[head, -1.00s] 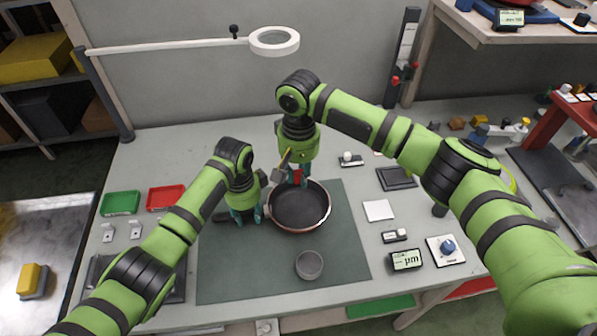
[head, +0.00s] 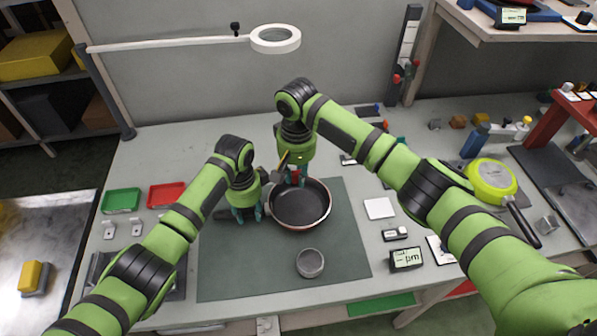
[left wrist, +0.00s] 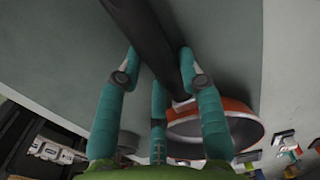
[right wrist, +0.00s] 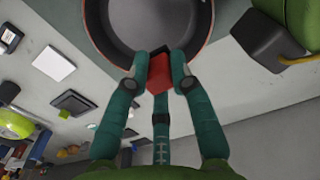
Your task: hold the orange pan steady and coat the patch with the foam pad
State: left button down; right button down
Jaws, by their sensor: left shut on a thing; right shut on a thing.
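The orange pan (head: 298,206) has a dark inside and a copper-orange rim and sits on the dark green mat (head: 345,240). My left gripper (head: 247,214) is shut on its black handle, which also shows between the fingers in the left wrist view (left wrist: 145,40). My right gripper (head: 295,182) is shut on a red block, likely the foam pad (right wrist: 160,72). The pad is at the pan's far inner edge; I cannot tell whether it touches the pan floor. No patch can be made out in the pan's dark interior (right wrist: 150,20).
A small grey round tin (head: 310,263) stands on the mat in front of the pan. A white square (head: 379,208) and a display (head: 406,259) lie to the right. A yellow-green pan (head: 491,180) is on the conveyor side. Green (head: 121,201) and red (head: 166,196) trays stand left.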

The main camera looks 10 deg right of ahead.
aim_at(299, 202)
jog(key=shift+d+f, duration=0.1)
jog(key=shift+f, duration=0.75)
jog(key=shift+s+f, duration=0.1)
jog(key=shift+f, duration=3.4)
jog(key=shift+s+r, duration=0.1)
jog(key=shift+s, duration=1.65)
jog(key=shift+w, duration=1.75)
jog(key=shift+w+d, duration=0.15)
jog(key=shift+s+d, duration=0.1)
jog(key=shift+s, duration=1.85)
jog(key=shift+w, duration=1.9)
jog(key=shift+r, duration=4)
